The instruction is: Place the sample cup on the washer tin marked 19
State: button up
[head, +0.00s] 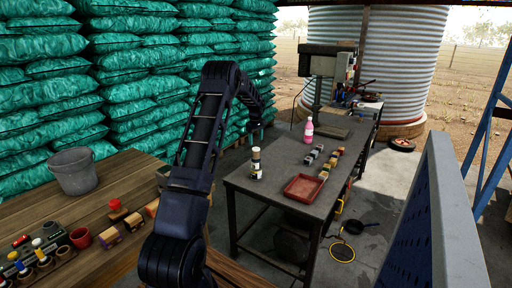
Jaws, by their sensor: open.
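My gripper (256,131) is at the far end of my dark arm, which arches up and over the gap between the benches. It is small and dark here, above the far-left side of the metal table. I see nothing held in it. A small red cup (81,238) stands on the wooden bench at lower left; I cannot tell whether it is the sample cup. No mark 19 is readable, so I cannot pick out the washer tin.
A grey bucket (74,171) stands on the wooden bench (122,192). A blue panel (432,225) stands at right.

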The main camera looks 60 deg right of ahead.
aim_at(256, 149)
jog(key=w+a+r, duration=0.7)
jog(key=a+r, duration=0.2)
jog(key=w+a+r, duration=0.6)
jog(key=a+r, duration=0.2)
jog(key=a, duration=0.1)
jog(key=w+a+r+t, duration=0.1)
jog(key=w+a+r, duration=0.15)
jog(key=a, duration=0.55)
jog(key=w+a+r+n+h, duration=0.1)
jog(key=a+r, duration=0.3)
jog(key=a, duration=0.4)
jog(key=w+a+r+t, duration=0.1)
jog(key=a+r, duration=0.2)
jog(key=a, duration=0.5)
jog(key=s+a+r+t, duration=0.15)
jog(key=s+a, duration=0.25)
jog(key=a, duration=0.8)
jog(key=s+a+r, duration=0.2)
jog(key=s+a, duration=0.1)
jog(key=a, duration=1)
jog(key=s+a+f, duration=0.3)
jog(key=s+a, duration=0.4)
jog(key=s, duration=0.1)
jog(key=s+a+f+n+t+y, duration=0.1)
jog(key=s+a+f, duration=0.2)
jog(key=s+a, duration=0.5)
jog(key=shift+f, duration=0.35)
